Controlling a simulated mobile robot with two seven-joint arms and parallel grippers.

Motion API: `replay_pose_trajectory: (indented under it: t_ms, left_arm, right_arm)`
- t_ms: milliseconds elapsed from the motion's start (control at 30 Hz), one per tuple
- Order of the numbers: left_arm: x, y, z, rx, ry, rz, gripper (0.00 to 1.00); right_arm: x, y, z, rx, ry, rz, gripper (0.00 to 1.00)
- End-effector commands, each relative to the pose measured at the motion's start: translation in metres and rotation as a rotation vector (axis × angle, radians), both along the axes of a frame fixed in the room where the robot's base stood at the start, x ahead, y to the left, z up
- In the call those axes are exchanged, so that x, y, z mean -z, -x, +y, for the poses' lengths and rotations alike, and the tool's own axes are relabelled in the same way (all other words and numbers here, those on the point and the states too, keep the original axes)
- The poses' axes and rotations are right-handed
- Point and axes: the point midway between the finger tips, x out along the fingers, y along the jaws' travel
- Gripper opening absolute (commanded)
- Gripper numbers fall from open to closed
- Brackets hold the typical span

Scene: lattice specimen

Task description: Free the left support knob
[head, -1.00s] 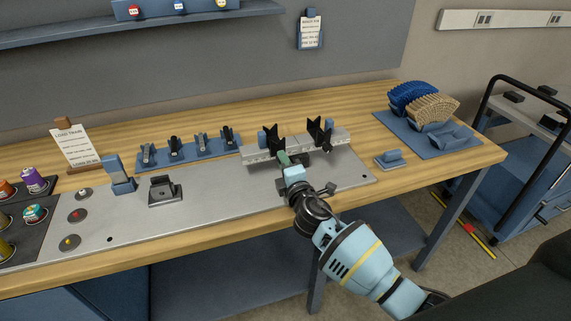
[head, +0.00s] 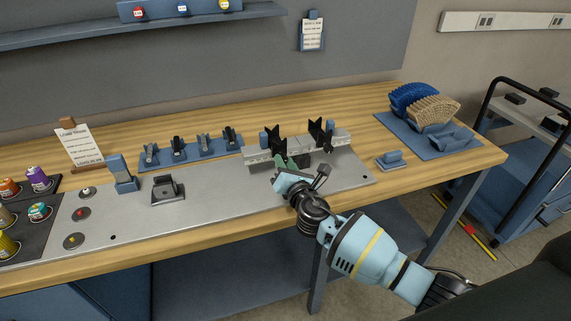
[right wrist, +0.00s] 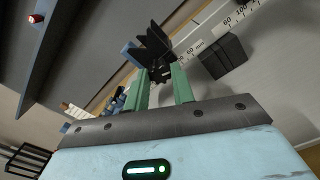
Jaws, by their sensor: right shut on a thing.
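The left support (head: 274,138) is a black V-shaped piece standing on a pale metal rail (head: 258,155). It also shows in the right wrist view (right wrist: 153,48), just beyond my fingers. My right gripper (head: 293,162) is at the front of this support, its green fingers pointing at it. In the right wrist view the fingers (right wrist: 161,87) are shut on the small dark left support knob (right wrist: 161,75), mostly hidden between them. In the head view the gripper covers the knob. The right support (head: 318,133), also black and V-shaped, stands apart further right. My left gripper is out of view.
A black block (right wrist: 223,57) sits close beside the fingers by the scale. A grey stand (head: 168,191) and blue upright (head: 123,171) are left on the metal plate (head: 220,195). A small blue holder (head: 391,160) is right. The plate's middle is clear.

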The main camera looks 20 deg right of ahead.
Motion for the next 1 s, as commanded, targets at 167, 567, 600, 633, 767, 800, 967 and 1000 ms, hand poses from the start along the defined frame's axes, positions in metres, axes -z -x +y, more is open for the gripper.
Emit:
replay_pose_trajectory:
  t_ms: [167,567,600,633,767,800,967,1000]
  left_arm:
    - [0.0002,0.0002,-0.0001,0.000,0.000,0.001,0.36]
    - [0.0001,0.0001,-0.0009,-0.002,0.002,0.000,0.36]
    - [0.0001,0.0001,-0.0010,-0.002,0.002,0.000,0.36]
    - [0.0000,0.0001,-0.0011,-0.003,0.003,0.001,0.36]
    - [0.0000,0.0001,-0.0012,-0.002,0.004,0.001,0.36]
    - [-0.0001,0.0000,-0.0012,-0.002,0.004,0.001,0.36]
    - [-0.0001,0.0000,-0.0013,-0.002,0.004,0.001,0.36]
    - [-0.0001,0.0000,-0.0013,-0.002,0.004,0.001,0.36]
  right_arm:
    - [-0.0004,-0.0003,-0.0006,0.001,0.171,-0.007,0.02]
    - [-0.0002,-0.0002,-0.0006,0.000,0.549,-0.019,0.02]
    - [-0.0005,-0.0004,-0.0009,0.001,0.587,-0.021,0.02]
    - [-0.0006,-0.0004,-0.0009,0.001,0.616,-0.022,0.02]
    - [-0.0003,-0.0003,-0.0005,0.000,0.739,-0.025,0.02]
    - [-0.0002,-0.0002,-0.0002,-0.001,0.777,-0.027,0.02]
    - [-0.0004,-0.0003,-0.0008,0.001,0.929,-0.032,0.02]
    - [-0.0005,-0.0003,-0.0007,0.001,0.966,-0.034,0.02]
